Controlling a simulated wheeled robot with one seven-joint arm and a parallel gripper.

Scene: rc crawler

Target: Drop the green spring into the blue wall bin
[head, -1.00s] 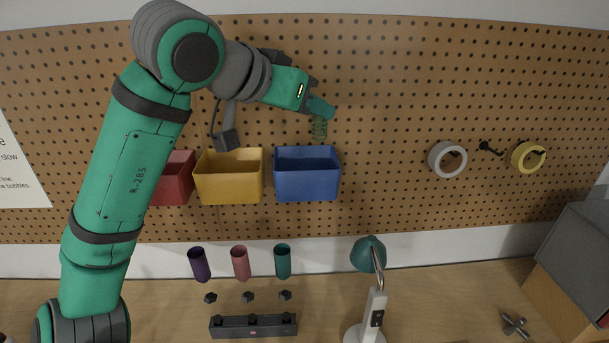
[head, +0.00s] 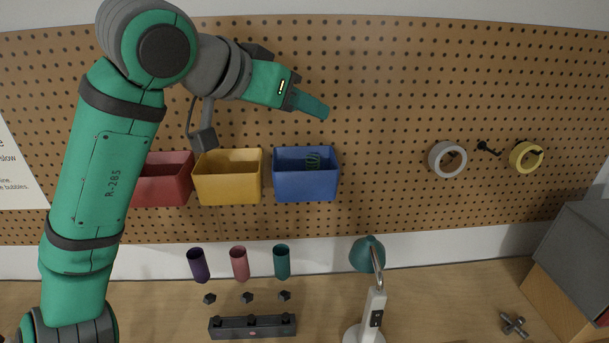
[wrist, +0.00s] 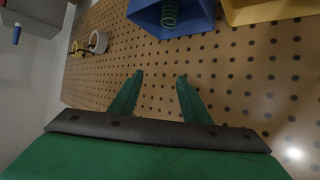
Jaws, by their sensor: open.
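The green spring (head: 313,161) is inside the blue wall bin (head: 306,187), showing above the front wall near the bin's right half. In the wrist view the spring (wrist: 169,14) also shows within the blue bin (wrist: 186,30). My gripper (head: 325,112) is above the blue bin, in front of the pegboard, and holds nothing. In the wrist view its two green fingers (wrist: 158,82) stand apart with bare pegboard between them. The lower part of the spring is hidden by the bin's front wall in the head view.
A yellow bin (head: 228,189) and a red bin (head: 163,187) hang left of the blue one. Grey tape (head: 436,160) and yellow tape (head: 516,157) hang at the right. A lamp (head: 367,254) and several cups stand on the bench below. The pegboard between bin and tapes is clear.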

